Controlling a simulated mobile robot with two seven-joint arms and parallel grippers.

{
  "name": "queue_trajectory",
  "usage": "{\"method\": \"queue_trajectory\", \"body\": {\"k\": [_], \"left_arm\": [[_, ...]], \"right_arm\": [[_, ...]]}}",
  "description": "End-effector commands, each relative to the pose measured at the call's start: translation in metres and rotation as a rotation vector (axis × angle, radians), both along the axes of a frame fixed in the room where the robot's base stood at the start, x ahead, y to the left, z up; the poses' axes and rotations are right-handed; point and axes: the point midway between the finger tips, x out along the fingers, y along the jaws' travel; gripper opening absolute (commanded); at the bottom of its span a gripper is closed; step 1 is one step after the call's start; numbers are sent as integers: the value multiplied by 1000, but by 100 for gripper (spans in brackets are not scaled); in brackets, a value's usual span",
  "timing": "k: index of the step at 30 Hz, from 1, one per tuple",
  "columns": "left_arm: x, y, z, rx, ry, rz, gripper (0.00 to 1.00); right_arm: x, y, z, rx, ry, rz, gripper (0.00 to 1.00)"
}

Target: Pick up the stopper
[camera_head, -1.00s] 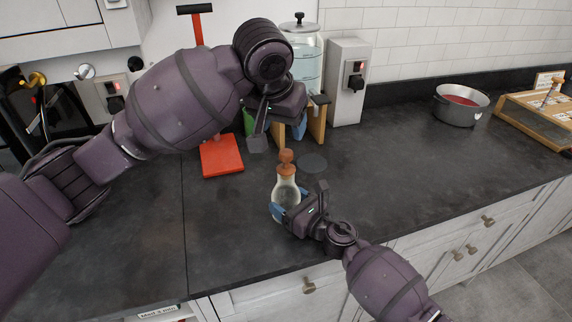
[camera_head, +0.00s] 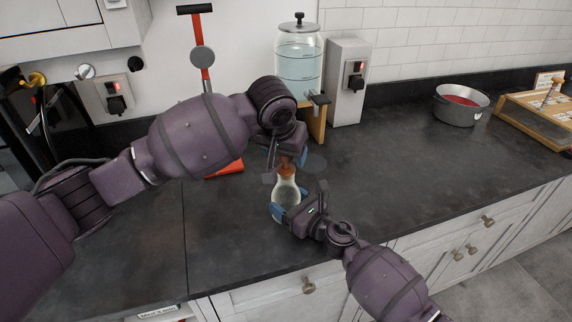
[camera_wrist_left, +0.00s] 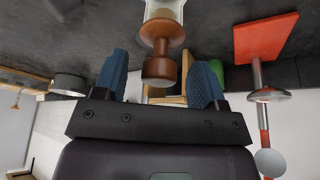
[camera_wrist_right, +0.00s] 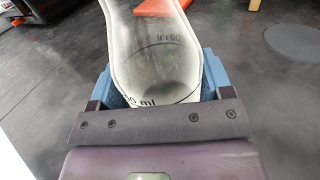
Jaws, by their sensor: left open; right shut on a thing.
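The brown stopper (camera_wrist_left: 160,68) sits in the mouth of a clear glass bottle (camera_head: 287,197). In the head view only part of the stopper (camera_head: 286,170) shows beneath my left gripper. My left gripper (camera_wrist_left: 163,82) is open, with its blue fingers on either side of the stopper's knob and gaps visible on both sides. My right gripper (camera_wrist_right: 160,92) is shut on the bottle's body, which also fills the middle of the right wrist view (camera_wrist_right: 160,55). The bottle stands upright on the dark counter.
A glass drink dispenser (camera_head: 299,62) on a wooden stand (camera_head: 317,120) is behind the grippers. A red base (camera_head: 226,168) with a tall post stands left of them. A grey pot (camera_head: 461,105) and wooden rack (camera_head: 535,115) are far right. The counter between is clear.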

Motion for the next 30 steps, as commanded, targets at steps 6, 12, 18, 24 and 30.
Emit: {"method": "queue_trajectory", "body": {"k": [6, 12, 18, 24, 30], "left_arm": [[6, -4, -15, -2, -2, 0, 65], [6, -4, -16, -1, -2, -1, 65], [6, -3, -16, -1, -2, -1, 37], [6, -3, -16, -1, 0, 0, 10], [6, -3, -17, 1, 2, 0, 10]], "right_arm": [[0, 0, 0, 0, 0, 0, 41], [0, 0, 0, 0, 0, 0, 41], [0, 0, 0, 0, 0, 0, 41], [0, 0, 0, 0, 0, 0, 41], [0, 0, 0, 1, -1, 0, 41]]}}
